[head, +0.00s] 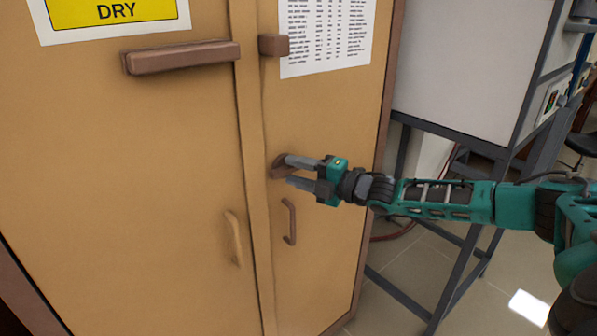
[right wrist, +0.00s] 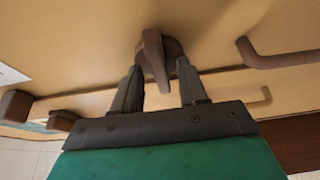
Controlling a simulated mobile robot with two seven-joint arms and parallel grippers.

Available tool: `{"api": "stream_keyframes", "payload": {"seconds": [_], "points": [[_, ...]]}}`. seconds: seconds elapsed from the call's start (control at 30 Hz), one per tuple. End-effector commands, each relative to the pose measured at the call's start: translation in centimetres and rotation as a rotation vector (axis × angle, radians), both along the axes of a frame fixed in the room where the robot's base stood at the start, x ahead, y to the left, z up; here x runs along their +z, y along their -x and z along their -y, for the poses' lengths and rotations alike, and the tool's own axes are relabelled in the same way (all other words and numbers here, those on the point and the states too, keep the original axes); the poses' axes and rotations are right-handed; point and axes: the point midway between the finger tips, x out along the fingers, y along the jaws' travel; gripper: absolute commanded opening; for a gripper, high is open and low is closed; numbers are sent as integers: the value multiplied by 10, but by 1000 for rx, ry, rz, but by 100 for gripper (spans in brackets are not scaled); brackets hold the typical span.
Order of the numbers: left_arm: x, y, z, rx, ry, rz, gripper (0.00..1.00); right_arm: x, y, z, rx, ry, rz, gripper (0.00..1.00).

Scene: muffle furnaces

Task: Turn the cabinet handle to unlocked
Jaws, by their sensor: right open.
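The tan cabinet (head: 150,190) fills the left and middle of the head view. Its turning handle (head: 277,168) is a brown lever on a round base on the right door, partly hidden by my fingers. In the right wrist view the handle (right wrist: 154,58) points down between the fingertips, tilted slightly. My right gripper (head: 288,171) is open at the handle, one finger on each side. It also shows in the right wrist view (right wrist: 160,78). The left finger looks close to the lever, but I cannot tell whether it touches. My left gripper is out of view.
A brown bar (head: 182,57) sits on the left door, with a block (head: 273,45) across the seam. Pull handles (head: 289,221) and (head: 233,238) are below. A grey metal stand (head: 455,135) is right of the cabinet, behind my arm.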

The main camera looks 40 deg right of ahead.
Motion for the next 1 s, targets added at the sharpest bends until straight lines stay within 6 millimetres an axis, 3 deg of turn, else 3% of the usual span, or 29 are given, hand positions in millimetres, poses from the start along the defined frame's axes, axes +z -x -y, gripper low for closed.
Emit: {"api": "stream_keyframes", "payload": {"seconds": [0.23,0.67,1.0], "points": [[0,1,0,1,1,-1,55,0,0,0,0,0,0,41],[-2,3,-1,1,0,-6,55,0,0,0,0,0,0,0],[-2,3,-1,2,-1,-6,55,-1,0,0,-1,-14,-3,0]]}}
